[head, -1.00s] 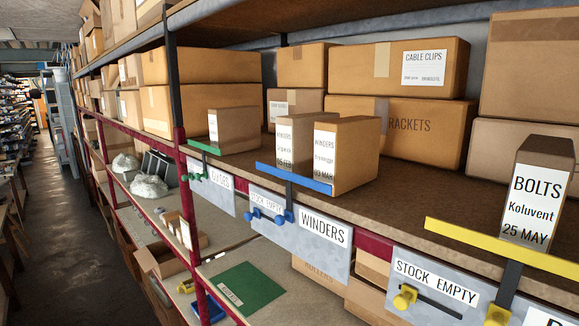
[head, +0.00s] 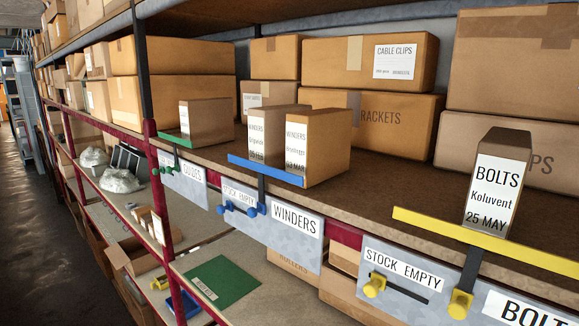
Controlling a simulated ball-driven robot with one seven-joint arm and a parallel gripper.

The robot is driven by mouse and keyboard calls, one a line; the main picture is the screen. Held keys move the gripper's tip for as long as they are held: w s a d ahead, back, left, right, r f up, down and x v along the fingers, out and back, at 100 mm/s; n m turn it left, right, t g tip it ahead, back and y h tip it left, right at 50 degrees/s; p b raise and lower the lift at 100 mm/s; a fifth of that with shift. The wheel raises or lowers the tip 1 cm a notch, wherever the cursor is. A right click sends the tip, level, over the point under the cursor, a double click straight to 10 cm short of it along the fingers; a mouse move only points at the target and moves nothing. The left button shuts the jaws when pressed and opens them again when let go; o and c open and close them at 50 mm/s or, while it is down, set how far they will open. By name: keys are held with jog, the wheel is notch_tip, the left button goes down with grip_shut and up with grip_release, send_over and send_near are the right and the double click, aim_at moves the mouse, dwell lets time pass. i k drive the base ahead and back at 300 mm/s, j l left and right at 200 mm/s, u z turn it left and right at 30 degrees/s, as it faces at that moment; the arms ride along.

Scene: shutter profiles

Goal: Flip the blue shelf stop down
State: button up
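The blue shelf stop (head: 266,171) is a flat blue bar on a dark upright arm, raised along the shelf's front edge. It stands in front of two boxes labelled WINDERS, the left one (head: 268,135) and the right one (head: 318,147). Below it, a grey plate (head: 290,240) reading STOCK EMPTY and WINDERS carries two blue knobs, one at the slot's left end (head: 224,209) and one under the stop's arm (head: 261,209). My gripper is not in view.
A raised yellow stop (head: 475,236) with yellow knobs stands right, before a BOLTS box (head: 497,185). A raised green stop (head: 172,140) stands left, before another box. A dark post (head: 140,65) rises left of it. The aisle floor (head: 45,245) is clear at far left.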

aim_at(262, 169)
jog(key=i+l+u, duration=0.1)
jog(key=i, duration=0.3)
jog(key=i+l+u, duration=0.1)
jog(key=i, duration=0.25)
jog(key=i+l+u, duration=0.1)
jog(key=i, duration=0.3)
